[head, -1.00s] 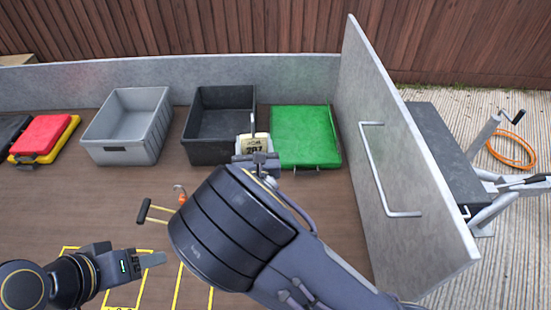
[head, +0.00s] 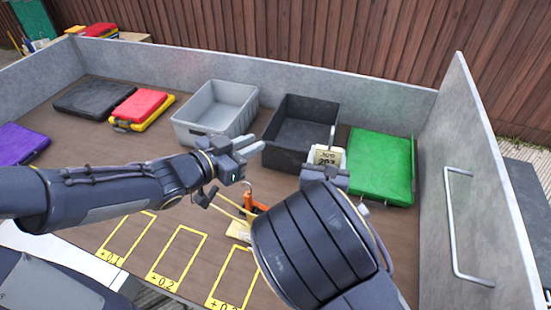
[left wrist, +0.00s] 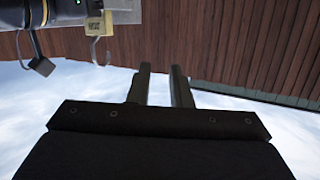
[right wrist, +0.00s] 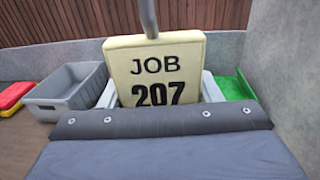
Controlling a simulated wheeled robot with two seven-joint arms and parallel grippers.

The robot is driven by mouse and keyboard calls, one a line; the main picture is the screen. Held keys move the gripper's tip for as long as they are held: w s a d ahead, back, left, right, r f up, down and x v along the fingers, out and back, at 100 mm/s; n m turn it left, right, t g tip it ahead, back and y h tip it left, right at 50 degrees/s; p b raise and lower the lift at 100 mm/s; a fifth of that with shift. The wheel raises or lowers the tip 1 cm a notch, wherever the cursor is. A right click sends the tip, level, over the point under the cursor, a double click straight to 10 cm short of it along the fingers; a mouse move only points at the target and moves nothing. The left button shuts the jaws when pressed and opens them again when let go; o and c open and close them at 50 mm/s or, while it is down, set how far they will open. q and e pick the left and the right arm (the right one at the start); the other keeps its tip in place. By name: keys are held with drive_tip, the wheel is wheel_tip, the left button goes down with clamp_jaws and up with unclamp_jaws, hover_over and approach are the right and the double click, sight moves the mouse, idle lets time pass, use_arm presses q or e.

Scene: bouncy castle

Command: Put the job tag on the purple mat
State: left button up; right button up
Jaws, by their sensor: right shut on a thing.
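The job tag (head: 328,157) is a cream plate reading "JOB 207" with a grey loop on top. My right gripper (head: 326,172) is shut on it, holding it upright in front of the black bin and the green mat. The tag fills the middle of the right wrist view (right wrist: 155,68) and shows small at the top left of the left wrist view (left wrist: 94,26). The purple mat (head: 20,143) lies at the far left of the head view, cut by the picture edge. My left gripper (head: 250,146) is open and empty, left of the tag.
A grey bin (head: 186,133), a black bin (head: 283,157) and a green mat (head: 382,165) line the back. Red and yellow mats (head: 140,108) and a black mat (head: 95,97) lie left. An orange-handled tool (head: 250,207) lies near yellow outlines. A panel (head: 480,180) bounds the right.

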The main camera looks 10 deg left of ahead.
use_arm(q)
drive_tip(key=s+d+m+g+h, duration=0.3)
drive_tip(key=d+m+g+h, duration=0.1)
drive_tip(key=d+h, duration=0.3)
drive_tip(key=x, duration=1.1)
drive_tip(key=shift+w, duration=0.4)
drive_tip(key=shift+d+f, duration=0.1)
drive_tip(key=shift+f, duration=0.05)
clamp_jaws()
use_arm(e)
drive_tip(key=o, duration=1)
drive_tip(key=shift+s, duration=0.15)
